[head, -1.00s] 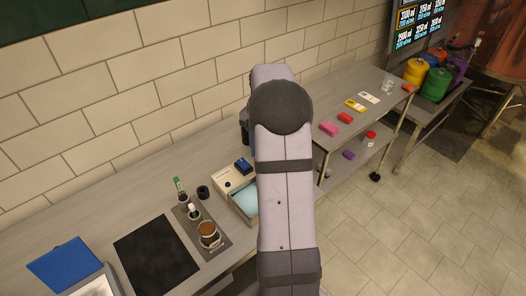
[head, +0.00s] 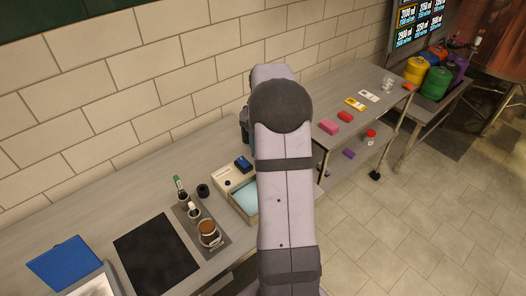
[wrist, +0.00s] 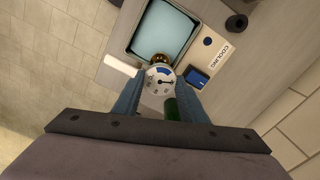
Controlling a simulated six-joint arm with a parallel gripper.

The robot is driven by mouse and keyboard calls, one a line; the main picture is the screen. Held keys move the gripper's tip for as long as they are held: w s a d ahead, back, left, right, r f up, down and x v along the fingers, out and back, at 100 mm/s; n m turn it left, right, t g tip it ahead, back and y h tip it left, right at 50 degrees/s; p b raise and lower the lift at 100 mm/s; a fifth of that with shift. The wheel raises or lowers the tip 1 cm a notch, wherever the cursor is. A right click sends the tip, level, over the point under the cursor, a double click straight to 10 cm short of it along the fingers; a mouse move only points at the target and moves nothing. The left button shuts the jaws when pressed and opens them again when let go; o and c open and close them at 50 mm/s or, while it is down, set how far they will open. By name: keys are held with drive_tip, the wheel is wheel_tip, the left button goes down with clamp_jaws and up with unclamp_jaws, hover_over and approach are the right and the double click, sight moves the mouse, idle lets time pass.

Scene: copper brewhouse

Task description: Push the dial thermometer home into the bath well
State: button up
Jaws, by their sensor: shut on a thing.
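The dial thermometer (wrist: 159,80), with a round white face and a blue band, sits between the two fingers of my gripper (wrist: 161,75) in the wrist view. The gripper is shut on it. A small brass part (wrist: 160,59) shows just beyond the dial, at the bath's near rim; I cannot tell whether it is the well's collar or the thermometer's fitting. The stem and how deep it sits are hidden. The bath (wrist: 132,22) holds pale blue liquid; it also shows in the head view (head: 234,201), partly behind my arm. My gripper is hidden there.
The cooling unit's panel (wrist: 214,50) with a blue block (wrist: 197,77) lies beside the bath. In the head view, a dark mat (head: 155,255), a holder strip (head: 218,243) with small vessels and a black ring (head: 203,191) lie to the left.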

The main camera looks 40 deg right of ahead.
drive_tip(key=shift+f+b, duration=1.25)
drive_tip(key=shift+f, duration=1.05)
drive_tip(key=o, duration=1.3)
drive_tip(key=shift+c, duration=0.2)
drive_tip(key=shift+r, duration=0.1)
drive_tip(key=shift+r+p, duration=2.2)
drive_tip(key=shift+r, duration=0.3)
drive_tip(key=shift+r+b, duration=1.25)
drive_tip(key=shift+r, duration=2.35)
